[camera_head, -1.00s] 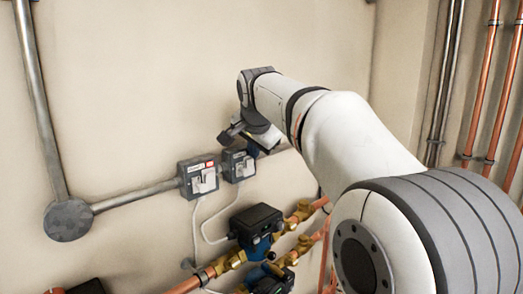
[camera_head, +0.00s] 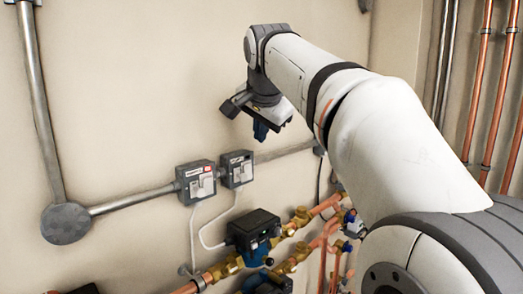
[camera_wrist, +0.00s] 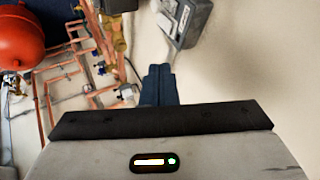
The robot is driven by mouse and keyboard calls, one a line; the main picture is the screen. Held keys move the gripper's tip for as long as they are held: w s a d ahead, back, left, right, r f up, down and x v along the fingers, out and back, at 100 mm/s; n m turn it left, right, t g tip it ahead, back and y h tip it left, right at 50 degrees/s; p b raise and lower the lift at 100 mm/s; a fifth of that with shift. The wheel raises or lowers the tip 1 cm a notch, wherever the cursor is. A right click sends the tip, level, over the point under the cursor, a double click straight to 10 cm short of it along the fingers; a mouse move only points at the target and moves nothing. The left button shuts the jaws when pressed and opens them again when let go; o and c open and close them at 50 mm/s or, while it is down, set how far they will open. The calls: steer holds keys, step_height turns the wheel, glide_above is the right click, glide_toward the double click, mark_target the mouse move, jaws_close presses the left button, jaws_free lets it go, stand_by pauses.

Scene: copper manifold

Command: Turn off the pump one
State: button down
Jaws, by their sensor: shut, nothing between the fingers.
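Two grey switch boxes are on the wall. The left switch box (camera_head: 197,181) has a red mark on its label and a light rocker. The right switch box (camera_head: 237,169) has a similar rocker. Their labels are too small to read, so I cannot tell which is for pump one. My gripper (camera_head: 261,131) is above and to the right of the right box, apart from both, with its blue fingers pointing down. In the wrist view my gripper (camera_wrist: 158,85) shows its fingers together and empty. One grey switch box (camera_wrist: 182,20) shows beyond them at the top.
A black-topped pump (camera_head: 254,228) on copper pipes with brass valves is below the boxes, with a second one partly cut off beneath. Grey conduit (camera_head: 135,197) runs to the boxes. A red vessel (camera_wrist: 28,38) shows in the wrist view. The wall above is clear.

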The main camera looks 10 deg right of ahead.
steer(key=shift+v, duration=1.15)
steer(key=shift+w+a+r, duration=0.1)
steer(key=shift+r, duration=0.05)
steer(key=s+d+f+n+g, duration=0.1)
steer(key=s+f+n, duration=0.2)
steer(key=s+f, duration=0.5)
steer(key=s+d+f+n+g, duration=0.1)
steer(key=s+f+n+g, duration=0.1)
steer(key=s+f, duration=0.6)
steer(key=s+f+n+g, duration=0.1)
steer(key=s+f+n, duration=0.4)
steer(key=f, duration=1.4)
steer(key=s, duration=0.4)
steer(key=shift+d+f+y, duration=0.3)
steer(key=shift+d+f, duration=0.05)
steer(key=shift+d, duration=0.05)
